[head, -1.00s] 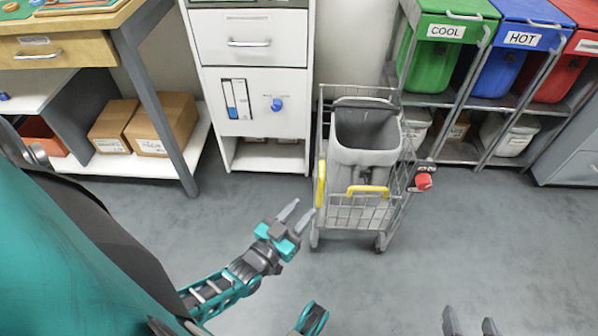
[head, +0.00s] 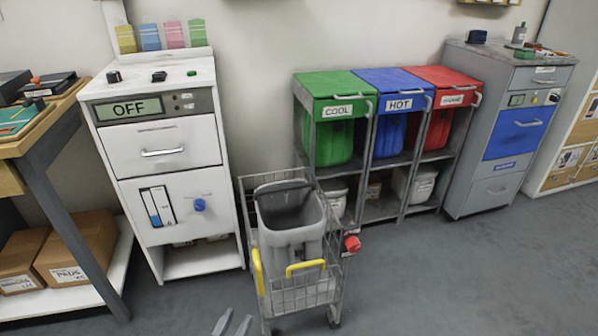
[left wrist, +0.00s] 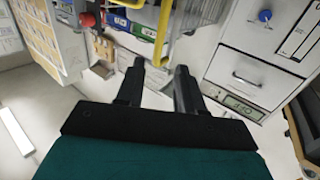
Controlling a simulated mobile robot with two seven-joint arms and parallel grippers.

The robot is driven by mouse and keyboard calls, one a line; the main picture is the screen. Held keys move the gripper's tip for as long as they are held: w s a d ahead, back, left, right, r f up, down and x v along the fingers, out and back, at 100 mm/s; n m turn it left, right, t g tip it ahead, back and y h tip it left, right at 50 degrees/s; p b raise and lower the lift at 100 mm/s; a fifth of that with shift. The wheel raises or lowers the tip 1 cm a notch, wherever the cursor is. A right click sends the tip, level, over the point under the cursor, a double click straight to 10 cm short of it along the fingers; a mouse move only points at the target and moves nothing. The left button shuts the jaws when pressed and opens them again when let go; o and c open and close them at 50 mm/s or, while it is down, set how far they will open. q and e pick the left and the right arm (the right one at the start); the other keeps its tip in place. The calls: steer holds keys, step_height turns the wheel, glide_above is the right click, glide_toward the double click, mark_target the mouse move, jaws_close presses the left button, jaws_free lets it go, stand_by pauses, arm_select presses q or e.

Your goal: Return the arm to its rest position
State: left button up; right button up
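My left gripper (head: 232,324) shows only as two grey fingertips at the bottom edge of the head view. In the left wrist view its two dark fingers (left wrist: 160,80) stand apart with nothing between them, so it is open and empty. The rest of the left arm is below the head view. My right gripper is not in either view now.
A wire cart (head: 338,283) with a grey bin (head: 290,226) stands just beyond the left gripper. A white cabinet (head: 200,255) reading OFF and a workbench (head: 62,150) are at left. Green, blue and red bins (head: 335,85) and a grey cabinet (head: 470,120) stand behind. Floor at right is clear.

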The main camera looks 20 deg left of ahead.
arm_select(q)
steer(key=shift+d, duration=0.1)
steer(key=s+d+r+m+g+h, duration=0.1)
steer(key=d+r+g, duration=0.2)
steer(key=d+g, duration=0.3)
steer(key=s+a+r+g+y, duration=0.25)
steer(key=s+r+g, duration=0.65)
steer(key=s, duration=0.6)
steer(key=w+d+f+m+t+h, duration=0.1)
steer(key=w+d+f+t+h, duration=0.3)
steer(key=w+t, duration=0.4)
step_height(320, 180, up, 10)
steer(key=a+y+p, duration=0.1)
steer(key=p, duration=1.3)
steer(key=shift+s+a+r+p, duration=0.15)
steer(key=shift+r+p, duration=0.1)
steer(key=shift+p, duration=0.05)
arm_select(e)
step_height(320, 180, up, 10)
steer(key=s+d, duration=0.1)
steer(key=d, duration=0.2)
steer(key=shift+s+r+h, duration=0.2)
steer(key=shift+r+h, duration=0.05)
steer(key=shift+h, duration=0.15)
arm_select(q)
steer(key=shift+y, duration=0.25)
